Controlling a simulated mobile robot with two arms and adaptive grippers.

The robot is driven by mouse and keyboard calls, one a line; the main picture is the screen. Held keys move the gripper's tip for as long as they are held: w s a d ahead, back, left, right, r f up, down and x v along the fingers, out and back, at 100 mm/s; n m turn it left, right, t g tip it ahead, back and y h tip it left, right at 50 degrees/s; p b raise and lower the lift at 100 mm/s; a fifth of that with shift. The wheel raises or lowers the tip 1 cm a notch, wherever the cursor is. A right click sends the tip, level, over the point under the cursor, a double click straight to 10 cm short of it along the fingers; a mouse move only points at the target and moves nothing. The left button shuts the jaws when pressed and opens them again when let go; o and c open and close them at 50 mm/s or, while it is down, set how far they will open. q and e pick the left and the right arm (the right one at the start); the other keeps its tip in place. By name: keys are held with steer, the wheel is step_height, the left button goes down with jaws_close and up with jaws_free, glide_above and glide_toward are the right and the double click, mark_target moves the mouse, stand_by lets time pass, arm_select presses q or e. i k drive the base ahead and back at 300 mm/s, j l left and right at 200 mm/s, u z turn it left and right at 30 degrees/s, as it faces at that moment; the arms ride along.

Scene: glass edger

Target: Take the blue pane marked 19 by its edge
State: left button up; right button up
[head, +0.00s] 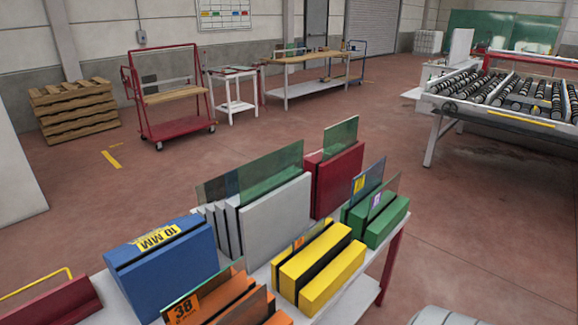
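A blue-tinted pane (372,177) with a small yellow label stands upright in the slot of a green block (385,228) at the right end of the rack table. The label's number is too small to read surely. Its upper part is free above the block and its lower edge is hidden in the slot. A clearer pane (390,190) with a purple label stands close beside it, on its right. Neither of my grippers is in view.
On the same table (345,305) stand a red block (338,180) with a green pane, grey blocks (275,222) with a long pane, a yellow block (320,268), a blue block (165,270) and orange blocks with a pane marked 38 (183,308). Open floor lies to the right, before the roller table (500,110).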

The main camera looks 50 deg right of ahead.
mark_target(309, 236)
steer(key=z, duration=1.7)
steer(key=i+l+u, duration=0.15)
steer(key=l, duration=0.2)
steer(key=i+l+u, duration=0.35)
steer(key=l, duration=0.4)
steer(key=i+l+u, duration=0.15)
steer(key=l, duration=0.25)
